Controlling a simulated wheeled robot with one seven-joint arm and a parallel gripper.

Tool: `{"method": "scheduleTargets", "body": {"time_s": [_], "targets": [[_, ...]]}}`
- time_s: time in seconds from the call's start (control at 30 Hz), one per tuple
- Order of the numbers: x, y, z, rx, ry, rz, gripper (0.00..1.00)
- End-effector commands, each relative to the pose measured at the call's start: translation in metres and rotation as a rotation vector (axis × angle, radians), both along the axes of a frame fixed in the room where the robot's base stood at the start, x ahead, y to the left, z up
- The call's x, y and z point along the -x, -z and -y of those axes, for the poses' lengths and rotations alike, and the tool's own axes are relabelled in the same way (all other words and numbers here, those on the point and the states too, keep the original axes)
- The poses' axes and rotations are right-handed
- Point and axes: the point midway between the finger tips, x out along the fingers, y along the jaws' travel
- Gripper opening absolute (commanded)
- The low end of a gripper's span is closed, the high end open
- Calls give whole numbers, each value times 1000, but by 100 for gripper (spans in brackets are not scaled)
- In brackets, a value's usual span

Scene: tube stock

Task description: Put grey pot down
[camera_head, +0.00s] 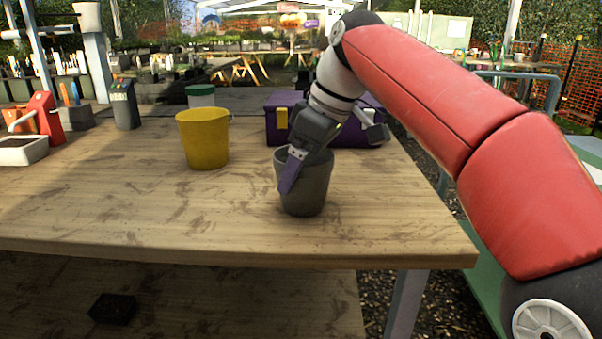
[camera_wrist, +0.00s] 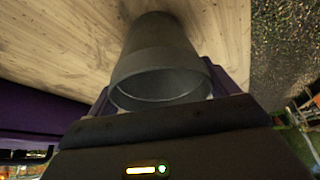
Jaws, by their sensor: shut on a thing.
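The grey pot (camera_head: 308,192) is upright at the right part of the wooden table (camera_head: 130,212), near its front edge. Its base looks at or very close to the tabletop; I cannot tell if it touches. My gripper (camera_head: 292,172) comes down from above and is shut on the pot's upper part, with a purple finger on its outer side. In the wrist view the grey pot (camera_wrist: 158,60) shows its open rim toward the camera, between the purple fingers of my gripper (camera_wrist: 165,90). The far finger is mostly hidden in the head view.
A yellow pot (camera_head: 203,138) stands to the left, with a green-lidded white tub (camera_head: 200,96) behind it. A purple toolbox (camera_head: 272,128) is just behind the grey pot. A red holder (camera_head: 47,118) and a white tray (camera_head: 22,150) are at far left. The front-left tabletop is clear.

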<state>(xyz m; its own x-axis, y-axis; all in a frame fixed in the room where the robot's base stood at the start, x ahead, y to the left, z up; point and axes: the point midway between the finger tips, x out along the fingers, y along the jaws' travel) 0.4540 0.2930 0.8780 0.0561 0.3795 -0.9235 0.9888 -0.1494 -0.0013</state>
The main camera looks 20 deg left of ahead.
Motion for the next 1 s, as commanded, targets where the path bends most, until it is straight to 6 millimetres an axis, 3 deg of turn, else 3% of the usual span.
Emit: {"method": "scheduleTargets", "body": {"time_s": [0.2, 0.23, 0.33, 0.67, 1.0], "targets": [[0, 3, 0, 0, 0, 0, 64], [0, 2, 0, 0, 0, 0, 88], [0, 2, 0, 0, 0, 0, 100], [0, -8, 2, 0, 0, 1, 100], [4, -74, 27, -1, -1, 1, 100]]}}
